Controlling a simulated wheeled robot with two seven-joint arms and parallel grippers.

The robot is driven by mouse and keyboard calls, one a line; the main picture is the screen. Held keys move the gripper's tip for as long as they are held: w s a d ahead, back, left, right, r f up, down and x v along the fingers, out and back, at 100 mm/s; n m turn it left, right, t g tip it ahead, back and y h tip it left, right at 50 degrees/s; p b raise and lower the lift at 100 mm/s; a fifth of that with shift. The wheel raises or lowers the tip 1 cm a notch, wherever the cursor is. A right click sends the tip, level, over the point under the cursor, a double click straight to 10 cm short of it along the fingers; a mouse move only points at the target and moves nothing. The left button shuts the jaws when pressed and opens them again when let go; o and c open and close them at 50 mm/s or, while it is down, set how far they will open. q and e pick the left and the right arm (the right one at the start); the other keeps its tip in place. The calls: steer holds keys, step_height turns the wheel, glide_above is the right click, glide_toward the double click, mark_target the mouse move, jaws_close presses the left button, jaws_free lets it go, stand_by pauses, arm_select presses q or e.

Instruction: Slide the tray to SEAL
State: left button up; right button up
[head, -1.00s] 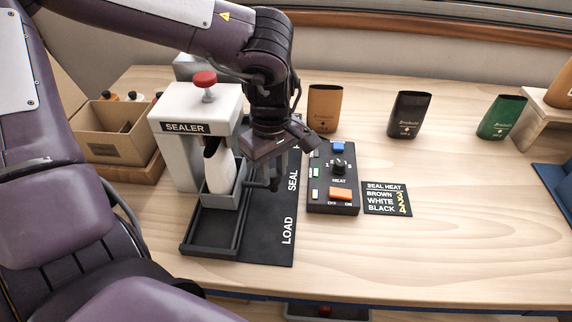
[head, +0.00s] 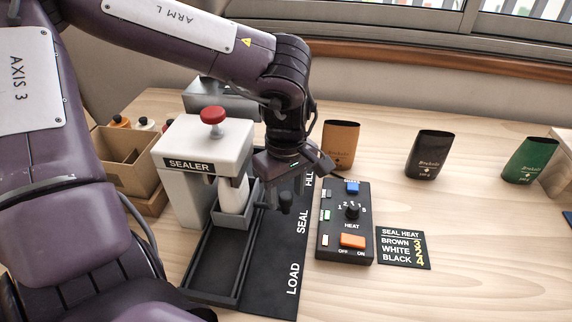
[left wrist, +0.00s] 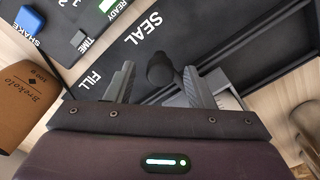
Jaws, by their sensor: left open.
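The tray (head: 231,221) is a small grey open box in the dark rails, beside the SEAL word (head: 302,222) on the black strip. A white bag (head: 234,194) stands upright in it, its top partly hidden by the head of the white sealer (head: 205,147). A black knob (head: 286,203) stands at the tray's right side. My left gripper (head: 286,192) is open just above the knob. In the left wrist view the knob (left wrist: 160,72) shows between the two spread fingers, with a gap on each side. My right gripper is in neither view.
The heat control box (head: 346,225) and the seal heat card (head: 403,247) lie right of the strip. Brown (head: 341,145), black (head: 428,154) and green (head: 530,160) bags stand behind. A cardboard box (head: 125,163) is at the left. The front rails toward LOAD are empty.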

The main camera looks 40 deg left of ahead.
arm_select(q)
steer(key=shift+r, duration=3.95)
steer(key=shift+f, duration=0.1)
